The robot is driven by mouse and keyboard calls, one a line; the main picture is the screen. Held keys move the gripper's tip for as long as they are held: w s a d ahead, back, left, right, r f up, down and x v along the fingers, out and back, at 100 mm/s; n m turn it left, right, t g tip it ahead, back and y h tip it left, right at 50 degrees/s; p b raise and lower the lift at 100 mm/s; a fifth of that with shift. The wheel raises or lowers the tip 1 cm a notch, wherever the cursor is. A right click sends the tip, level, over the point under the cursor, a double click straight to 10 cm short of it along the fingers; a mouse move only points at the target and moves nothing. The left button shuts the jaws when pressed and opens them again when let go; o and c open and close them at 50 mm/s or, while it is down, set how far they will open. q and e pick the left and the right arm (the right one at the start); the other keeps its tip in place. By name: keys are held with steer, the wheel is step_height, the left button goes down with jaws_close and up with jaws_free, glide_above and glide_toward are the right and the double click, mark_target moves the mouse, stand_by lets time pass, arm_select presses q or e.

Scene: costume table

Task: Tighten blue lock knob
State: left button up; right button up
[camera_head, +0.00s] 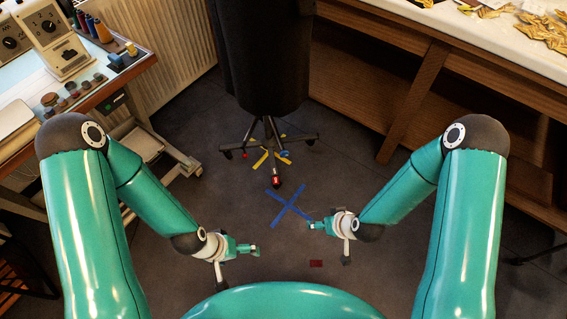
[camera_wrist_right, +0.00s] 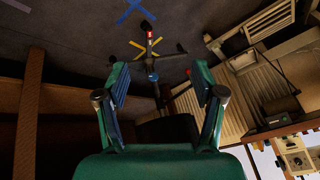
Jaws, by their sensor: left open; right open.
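A black dress form (camera_head: 268,60) stands on a wheeled base with several legs (camera_head: 268,143). A small blue part (camera_head: 284,153), which looks like the blue lock knob, shows low at the base, right of the pole. In the right wrist view a small blue spot (camera_wrist_right: 154,77) shows on the stand between my fingers, farther off; I cannot tell its exact shape. My left gripper (camera_head: 256,249) is open and empty, low in front of the stand and apart from it. My right gripper (camera_head: 311,225) is open and empty; its spread fingers also show in the right wrist view (camera_wrist_right: 160,85).
A blue tape cross (camera_head: 288,207) and yellow tape (camera_head: 261,158) mark the floor. A caster with a red mark (camera_head: 276,181) points toward me. A wheeled machine table (camera_head: 95,85) stands left, a wooden bench (camera_head: 400,75) right. A red patch (camera_head: 316,263) lies on the open floor.

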steer(key=w+a+f+n+t+b, duration=0.3)
steer(key=w+f+n+t+b, duration=0.4)
steer(key=w+f+b, duration=0.85)
steer(key=n+t+y+b, duration=0.1)
steer(key=n+t+b, duration=0.65)
steer(key=b, duration=0.75)
glide_toward(285, 155)
steer(key=shift+n+g, duration=0.45)
steer(key=shift+g, duration=0.4)
steer(key=b+x, duration=0.2)
steer(key=x, duration=0.1)
steer(key=b+x, duration=0.2)
steer(key=x, duration=0.1)
steer(key=r+b+x, duration=0.1)
steer(key=b+x, duration=0.1)
steer(key=x, duration=0.1)
steer(key=shift+w, duration=0.15)
steer(key=shift+w+a+r, duration=0.1)
steer(key=shift+w+a, duration=0.1)
steer(key=shift+w, duration=0.45)
